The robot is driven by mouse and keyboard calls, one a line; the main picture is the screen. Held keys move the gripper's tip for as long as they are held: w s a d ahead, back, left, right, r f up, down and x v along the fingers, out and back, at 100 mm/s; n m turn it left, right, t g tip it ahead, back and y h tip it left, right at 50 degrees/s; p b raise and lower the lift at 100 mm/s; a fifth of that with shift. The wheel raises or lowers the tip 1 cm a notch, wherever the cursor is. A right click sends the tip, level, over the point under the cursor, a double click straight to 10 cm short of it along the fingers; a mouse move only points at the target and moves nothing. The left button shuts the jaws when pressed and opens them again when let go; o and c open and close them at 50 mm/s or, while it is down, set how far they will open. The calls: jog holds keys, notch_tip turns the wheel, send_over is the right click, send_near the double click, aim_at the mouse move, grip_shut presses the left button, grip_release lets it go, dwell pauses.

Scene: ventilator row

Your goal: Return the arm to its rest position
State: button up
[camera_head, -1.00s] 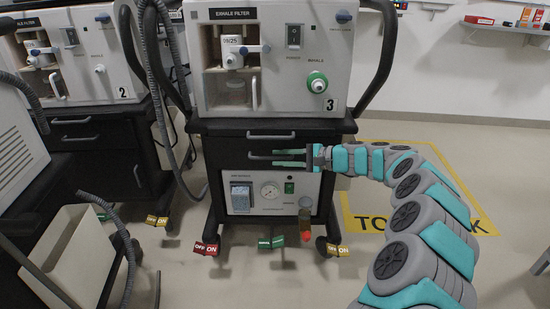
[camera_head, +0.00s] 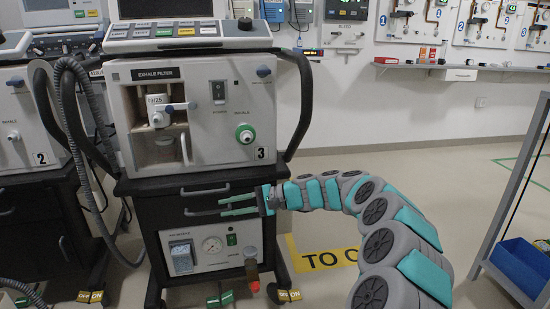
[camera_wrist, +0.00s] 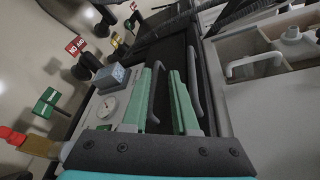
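My gray and teal arm (camera_head: 372,212) reaches in from the lower right in the head view and curves left. My gripper (camera_head: 222,206) is in front of the dark drawers of ventilator cart 3 (camera_head: 205,130). Its two green fingers are apart with nothing between them. In the wrist view the gripper (camera_wrist: 164,95) also shows open, with the drawer handles (camera_wrist: 193,80) close beyond and beside the fingers. I cannot tell whether a finger touches a handle.
Ventilator 2 (camera_head: 25,135) stands at the left. A gray-framed rack with a blue bin (camera_head: 522,266) stands at the right. A wall shelf (camera_head: 455,66) holds small boxes. The floor between cart 3 and the rack is open, with yellow marking (camera_head: 322,260).

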jog(key=s+d+r+n+g+h+p, duration=0.1)
jog(key=s+d+r+n+h, duration=0.15)
jog(key=s, duration=0.55)
jog(key=s+d+r+n+g+h+p, duration=0.1)
jog(key=s+r+n, duration=0.1)
jog(key=s+r, duration=0.35)
jog(key=s+d+r+n+g+h+p, duration=0.1)
jog(key=s+d+n+h+p, duration=0.1)
jog(key=s, duration=0.7)
jog(key=s+d+f+t+h+p, duration=0.1)
jog(key=s+d+h, duration=0.4)
jog(key=s+d, duration=0.6)
jog(key=s+d+f+m+t+h+p, duration=0.1)
jog(key=s+d+f+h+p, duration=0.2)
jog(key=s+d, duration=0.8)
jog(key=d+f+h, duration=0.1)
jog(key=d+f, duration=0.1)
jog(key=d, duration=0.3)
jog(key=shift+s+h, duration=0.2)
jog(key=shift+h, duration=0.15)
